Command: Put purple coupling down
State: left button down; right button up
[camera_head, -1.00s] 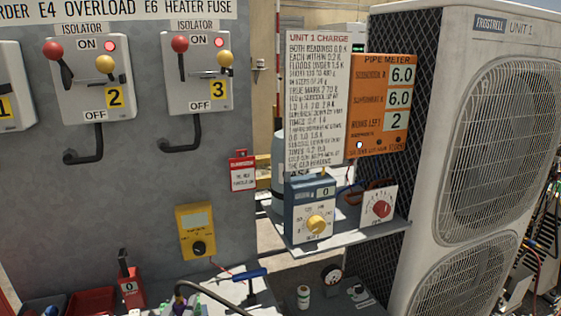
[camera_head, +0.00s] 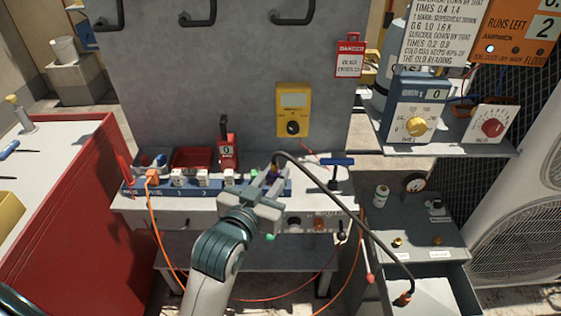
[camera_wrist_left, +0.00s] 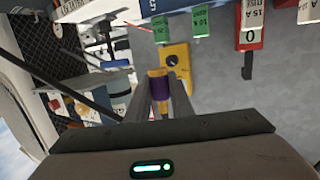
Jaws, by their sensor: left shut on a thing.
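The purple coupling (camera_wrist_left: 160,88) is between the fingers of my left gripper (camera_wrist_left: 160,100) in the left wrist view, with tan ends above and below its purple band. In the head view my left gripper (camera_head: 268,182) is shut on the coupling (camera_head: 273,172), over the back part of the grey bench (camera_head: 140,203). The gripper hides much of the coupling and the bench spot below. A dark hose (camera_head: 345,208) arches from near the coupling to a fitting on the lower grey box at right. I cannot tell whether the coupling touches the bench. My right gripper is not in view.
A blue strip (camera_head: 150,188) with white tags and an orange plug runs along the bench. A red tray (camera_head: 193,159), a red tag block (camera_head: 228,152) and a blue T-handle (camera_head: 332,163) stand behind it. A yellow meter (camera_head: 293,110) hangs on the panel.

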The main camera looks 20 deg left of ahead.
pick_arm(q)
jog(key=d+m+g+h, duration=0.9)
jog(key=d+m+h, duration=0.3)
jog(key=d, duration=0.5)
jog(key=shift+s+d+r+h, duration=0.2)
jog(key=shift+r+h, duration=0.1)
jog(key=shift+h, duration=0.5)
